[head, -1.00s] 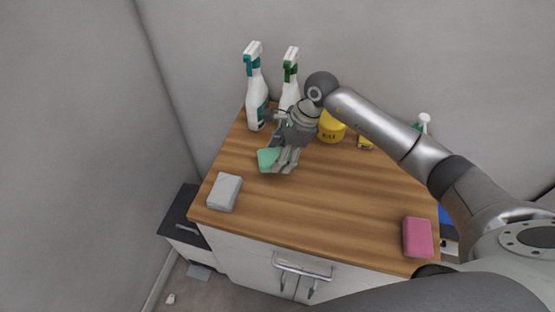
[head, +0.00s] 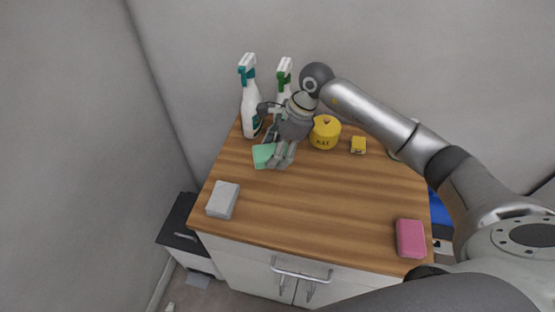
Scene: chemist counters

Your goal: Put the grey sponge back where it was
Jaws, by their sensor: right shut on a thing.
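The grey sponge (head: 223,200) lies on the wooden counter top (head: 310,205), near its front left corner. Nothing touches it. My right gripper (head: 279,160) is over the back left of the counter, behind and to the right of the grey sponge. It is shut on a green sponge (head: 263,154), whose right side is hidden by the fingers. I cannot tell if the green sponge is clear of the wood. A pink sponge (head: 410,238) lies at the front right. My left gripper is not in view.
Two white spray bottles, with a teal head (head: 250,100) and a green head (head: 285,75), stand close behind my right gripper. A yellow pot (head: 325,132) and a small yellow item (head: 358,145) are at the back. The middle of the counter is clear.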

